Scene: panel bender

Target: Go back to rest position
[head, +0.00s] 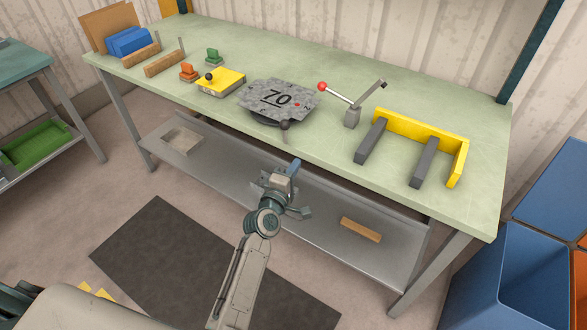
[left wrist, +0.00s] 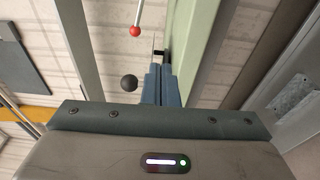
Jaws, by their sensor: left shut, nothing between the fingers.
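My left gripper (head: 292,167) is in front of the green workbench (head: 210,50), at its front edge, below the black knob of the grey dial plate. It is shut and empty; its blue-grey fingers lie together in the left wrist view (left wrist: 161,84). The grey dial plate marked 70 (head: 262,97) sits on the bench just beyond the gripper. In the left wrist view a black ball knob (left wrist: 128,83) shows left of the fingers, apart from them. The red-knobbed lever (head: 340,95) stands to the right on the bench; its red ball shows in the left wrist view (left wrist: 135,31). My right gripper is not in view.
A yellow frame with grey bars (head: 420,130) stands at the bench's right. A yellow block (head: 221,82) and blue pieces (head: 128,42) lie left. The lower shelf (head: 245,185) holds a wooden piece (head: 361,229). Blue bins (head: 520,285) stand right. A dark mat (head: 160,250) lies on open floor.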

